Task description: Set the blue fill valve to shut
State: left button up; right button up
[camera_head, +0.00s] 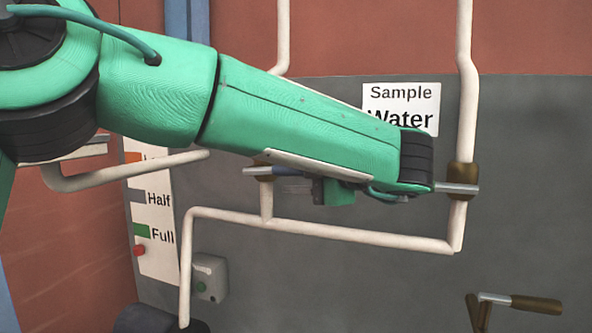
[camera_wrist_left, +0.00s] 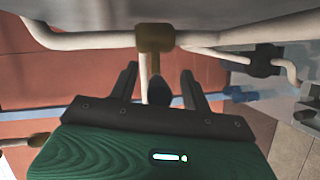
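The fill valve (camera_head: 263,172) is a brass body on a white pipe, partly behind my left forearm in the head view. It also shows in the left wrist view (camera_wrist_left: 154,38), beyond the fingertips. Its lever handle (camera_wrist_left: 159,91) points towards the wrist camera and looks dark there; a small blue-grey length shows beside the gripper in the head view. My left gripper (camera_head: 303,186) faces the valve from the right. Its fingers (camera_wrist_left: 160,76) stand apart, one on each side of the handle, with gaps visible. My right gripper is not in view.
A second brass valve (camera_head: 463,178) with a silver lever sits on the right pipe, close to my left wrist. A "Sample Water" sign (camera_head: 400,97) is partly covered by my arm. A crank with a brass grip (camera_head: 536,304) is at lower right. White pipes (camera_head: 340,235) run below.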

pick_arm(q)
jog(key=shift+s+d, duration=0.15)
jog(key=b+v, duration=0.2)
jog(key=v, duration=1.1)
jog(key=shift+d, duration=0.15)
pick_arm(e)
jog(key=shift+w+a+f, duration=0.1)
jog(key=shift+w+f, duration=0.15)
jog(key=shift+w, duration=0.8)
pick_arm(q)
jog(key=shift+c, duration=0.4)
